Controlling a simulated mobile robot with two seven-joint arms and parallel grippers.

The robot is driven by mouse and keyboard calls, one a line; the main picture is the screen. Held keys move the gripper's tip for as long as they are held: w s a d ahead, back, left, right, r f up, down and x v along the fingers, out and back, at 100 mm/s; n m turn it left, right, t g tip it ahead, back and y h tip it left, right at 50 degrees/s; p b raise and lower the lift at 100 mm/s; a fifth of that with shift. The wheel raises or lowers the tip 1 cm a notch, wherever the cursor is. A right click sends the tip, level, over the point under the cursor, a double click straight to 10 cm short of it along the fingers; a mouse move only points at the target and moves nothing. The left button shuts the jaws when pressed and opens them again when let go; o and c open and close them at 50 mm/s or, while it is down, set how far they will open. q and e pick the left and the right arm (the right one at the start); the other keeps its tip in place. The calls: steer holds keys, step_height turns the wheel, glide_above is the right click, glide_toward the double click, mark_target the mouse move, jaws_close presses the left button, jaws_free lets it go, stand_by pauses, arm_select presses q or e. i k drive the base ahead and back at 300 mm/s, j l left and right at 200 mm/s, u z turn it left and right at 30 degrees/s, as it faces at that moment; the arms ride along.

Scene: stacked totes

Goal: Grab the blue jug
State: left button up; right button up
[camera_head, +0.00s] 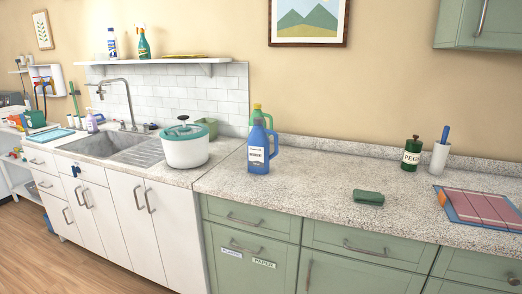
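A blue jug (259,150) with a handle on its right side and a white label stands upright on the speckled countertop (310,180), near the seam where the two counter sections meet. A green bottle (257,110) stands just behind it and is partly hidden by it. Neither of my grippers is in the picture, and nothing touches the jug from the front.
A white pot with a teal lid (185,146) stands left of the jug, beside the sink (112,146). The counter front before the jug is clear.

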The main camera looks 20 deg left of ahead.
mark_target(259, 142)
steer(key=i+j, duration=0.25)
steer(key=j, duration=0.2)
steer(key=i+j+u, duration=0.15)
steer(key=i+j, duration=0.15)
steer(key=j, duration=0.2)
steer(key=i+j, duration=0.25)
steer(key=j, duration=0.2)
steer(key=i+j+u, duration=0.15)
steer(key=i+j, duration=0.15)
steer(key=j, duration=0.15)
